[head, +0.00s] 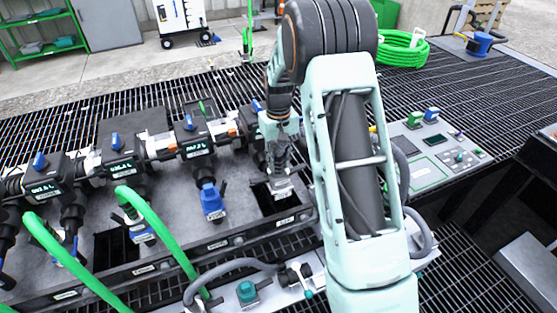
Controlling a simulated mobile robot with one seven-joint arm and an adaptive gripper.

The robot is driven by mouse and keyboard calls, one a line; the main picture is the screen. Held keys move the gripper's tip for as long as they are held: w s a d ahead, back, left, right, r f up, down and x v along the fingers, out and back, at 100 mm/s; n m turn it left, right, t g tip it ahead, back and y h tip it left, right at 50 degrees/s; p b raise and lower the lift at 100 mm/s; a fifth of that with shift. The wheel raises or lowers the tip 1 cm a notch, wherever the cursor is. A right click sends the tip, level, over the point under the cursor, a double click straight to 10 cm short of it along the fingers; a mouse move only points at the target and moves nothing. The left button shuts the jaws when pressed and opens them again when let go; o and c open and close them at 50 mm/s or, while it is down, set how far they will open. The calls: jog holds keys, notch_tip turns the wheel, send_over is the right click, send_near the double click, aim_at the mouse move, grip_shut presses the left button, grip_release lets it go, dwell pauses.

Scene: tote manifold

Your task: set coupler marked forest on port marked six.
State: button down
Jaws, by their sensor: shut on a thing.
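My gripper (279,168) points down over the right end of the manifold (172,262), beside my large pale arm link. It is shut on a small grey piece (283,189), which I take for a coupler; its marking cannot be read. The piece is over or at a dark square opening (280,203) in the manifold deck; I cannot tell whether it touches. A label plate (285,221) sits on the front edge below that opening, too small to read. I cannot tell which port is marked six.
A blue fitting (212,201) stands left of my gripper. Green hoses (160,234) rise from the ports further left. A teal piece (247,291) lies on the front ledge. Valve bodies (196,140) line the back. A control panel (440,148) is at right.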

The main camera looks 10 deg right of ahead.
jog(key=c, duration=1.5)
grip_release()
notch_tip(320, 180, up, 12)
jog(key=shift+r, duration=0.1)
